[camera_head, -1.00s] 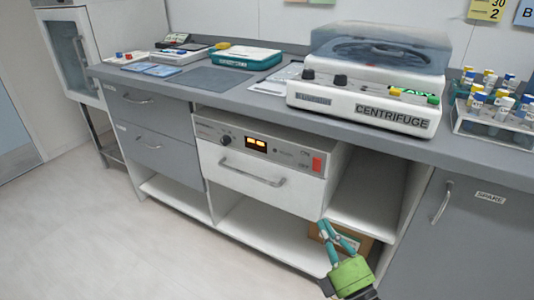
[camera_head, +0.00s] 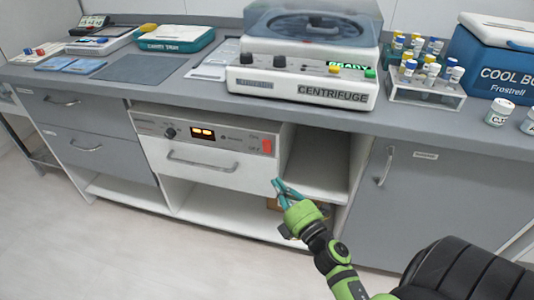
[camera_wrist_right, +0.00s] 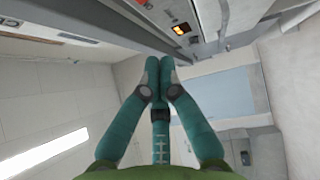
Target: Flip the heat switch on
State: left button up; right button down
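The red switch (camera_head: 267,146) sits at the right end of the control panel (camera_head: 222,137) on the white unit below the counter. The panel has a dark knob and a lit orange display (camera_head: 203,133). My right gripper (camera_head: 279,184) is in front of the unit, below and slightly right of the switch, apart from it. In the right wrist view the gripper's teal fingertips (camera_wrist_right: 160,62) are together with nothing between them. The lit display (camera_wrist_right: 181,29) shows there near the top. The switch's position is too small to tell. My left gripper is not in view.
A drawer handle (camera_head: 203,162) sticks out below the panel. An open shelf space lies right of the unit, with a brown box (camera_head: 272,204) low down. The centrifuge (camera_head: 305,85) and tube rack (camera_head: 425,95) stand on the counter (camera_head: 395,120). A black seat (camera_head: 470,275) is at lower right.

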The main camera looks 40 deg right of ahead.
aim_at(268, 155)
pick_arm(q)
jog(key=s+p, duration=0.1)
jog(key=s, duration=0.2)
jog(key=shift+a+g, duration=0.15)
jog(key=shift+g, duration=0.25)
pick_arm(e)
jog(key=w+d, duration=0.1)
jog(key=w, duration=0.2)
jog(key=w+d+r, duration=0.1)
jog(key=w, duration=0.3)
jog(key=w+d, duration=0.1)
jog(key=w, duration=0.2)
jog(key=shift+w+d+r, duration=0.25)
jog(key=shift+w+r, duration=0.05)
